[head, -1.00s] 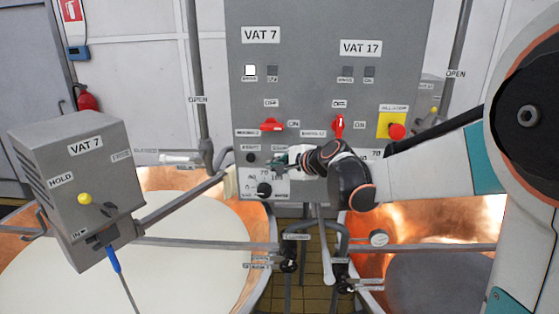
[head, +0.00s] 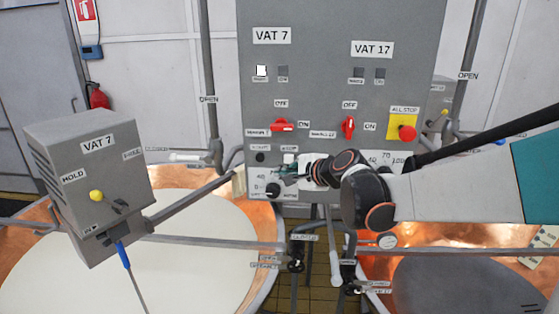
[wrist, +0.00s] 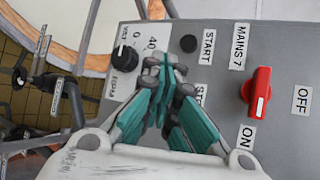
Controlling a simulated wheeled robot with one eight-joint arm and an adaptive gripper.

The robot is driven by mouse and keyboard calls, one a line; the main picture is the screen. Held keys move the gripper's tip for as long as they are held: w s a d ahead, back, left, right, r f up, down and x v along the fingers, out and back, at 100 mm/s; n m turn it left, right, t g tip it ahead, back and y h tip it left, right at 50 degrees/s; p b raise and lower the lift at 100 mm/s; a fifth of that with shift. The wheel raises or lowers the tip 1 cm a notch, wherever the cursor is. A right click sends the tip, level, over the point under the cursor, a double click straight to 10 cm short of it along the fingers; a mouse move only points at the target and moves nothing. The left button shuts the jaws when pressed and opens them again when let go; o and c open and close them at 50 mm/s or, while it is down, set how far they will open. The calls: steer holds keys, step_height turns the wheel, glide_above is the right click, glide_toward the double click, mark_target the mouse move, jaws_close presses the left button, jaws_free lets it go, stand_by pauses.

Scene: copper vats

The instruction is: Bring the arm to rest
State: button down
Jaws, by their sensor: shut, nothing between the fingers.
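My gripper (head: 284,171) is in front of the lower left part of the grey control panel (head: 330,100), near the black dial and the START button. In the wrist view my gripper (wrist: 163,70) shows teal fingers closed together with nothing between them. The fingertips overlap the panel face beside the black dial (wrist: 125,55) and the START button (wrist: 188,43); I cannot tell whether they touch it. My arm reaches in from the right in the head view.
A red switch (head: 282,125) labelled MAINS 7 and a second red switch (head: 348,127) are on the panel. A red stop button (head: 407,133) sits on yellow. The VAT 7 box (head: 90,180) hangs over a white-filled vat (head: 190,250). Pipes and valves (head: 296,265) stand below.

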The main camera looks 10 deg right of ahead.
steer(key=s+f+n+g+h+b, duration=0.2)
steer(key=s+f+n+b, duration=0.6)
steer(key=s+f+b, duration=0.6)
steer(key=s+d+f+n+g+h+b, duration=0.1)
steer(key=s+f+n+g+h+b, duration=0.1)
steer(key=s+f+n+b, duration=0.7)
steer(key=s+f+g+b, duration=0.1)
steer(key=s+f+b, duration=0.4)
steer(key=s+f, duration=0.3)
step_height(320, 180, down, 4)
steer(key=shift+s+r+h, duration=0.15)
steer(key=shift+s+h, duration=0.25)
steer(key=c, duration=2.4)
jaws_free()
